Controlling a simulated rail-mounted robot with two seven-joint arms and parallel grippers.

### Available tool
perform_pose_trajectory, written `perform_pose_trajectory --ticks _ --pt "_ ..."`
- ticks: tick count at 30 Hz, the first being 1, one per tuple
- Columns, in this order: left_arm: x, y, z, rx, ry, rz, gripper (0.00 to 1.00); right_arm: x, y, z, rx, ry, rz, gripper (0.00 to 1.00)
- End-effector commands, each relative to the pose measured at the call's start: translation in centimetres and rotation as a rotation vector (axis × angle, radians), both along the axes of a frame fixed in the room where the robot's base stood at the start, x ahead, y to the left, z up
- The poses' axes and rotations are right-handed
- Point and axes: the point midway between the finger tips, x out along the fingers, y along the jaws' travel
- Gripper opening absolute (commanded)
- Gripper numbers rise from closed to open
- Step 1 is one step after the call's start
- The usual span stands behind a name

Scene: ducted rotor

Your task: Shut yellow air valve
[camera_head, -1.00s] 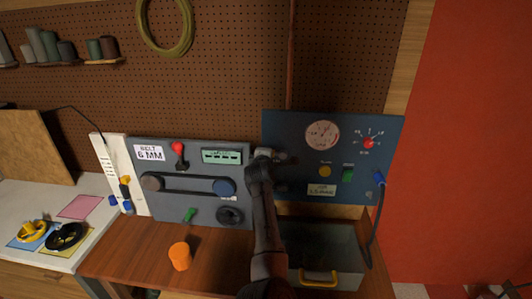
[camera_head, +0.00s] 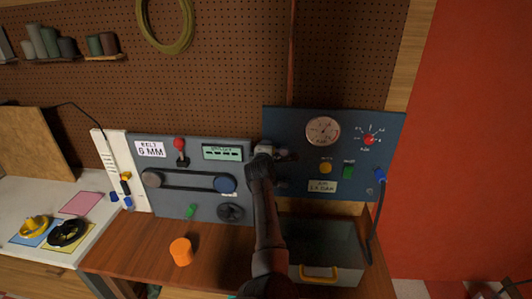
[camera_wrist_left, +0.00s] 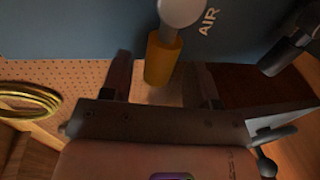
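The yellow air valve lever (camera_wrist_left: 161,60) shows in the left wrist view, hanging from a round silver hub (camera_wrist_left: 181,9) on the blue panel, beside the lettering "AIR". My left gripper (camera_wrist_left: 163,88) is open, one dark finger on each side of the lever, with gaps visible. Whether the lever touches anything is not clear. In the head view my left arm reaches up from the bottom, and the gripper (camera_head: 272,153) is at the left side of the blue panel (camera_head: 385,140), covering the valve lever there. My right gripper is not in view.
The panel carries a dial gauge (camera_head: 323,130), yellow button (camera_head: 325,168), green switch (camera_head: 348,171) and red knob (camera_head: 369,139). A dark fitting (camera_wrist_left: 290,50) is right of the lever. A grey bin (camera_head: 345,240) sits below. An orange cylinder (camera_head: 181,251) stands on the bench.

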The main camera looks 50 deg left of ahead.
Motion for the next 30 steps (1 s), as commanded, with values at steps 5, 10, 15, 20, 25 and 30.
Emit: perform_pose_trajectory --ticks 5,10,15,20,25,30 --pt "0.0 0.0 0.0 0.002 0.001 0.0 0.55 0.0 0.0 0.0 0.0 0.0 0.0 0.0" --pt "-0.6 -0.6 0.2 0.004 0.001 -0.001 0.55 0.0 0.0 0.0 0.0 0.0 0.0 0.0" --pt "-2.2 -2.2 0.6 0.002 -0.001 0.0 0.55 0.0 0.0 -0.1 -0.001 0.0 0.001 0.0" --pt "-4.3 -4.2 1.1 0.001 -0.001 0.0 0.55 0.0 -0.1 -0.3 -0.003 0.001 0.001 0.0" --pt "-6.5 -6.2 1.8 0.001 -0.002 0.0 0.55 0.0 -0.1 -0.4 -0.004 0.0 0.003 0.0" --pt "-8.2 -7.9 2.2 0.001 -0.001 -0.001 0.55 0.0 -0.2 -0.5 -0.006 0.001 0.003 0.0"
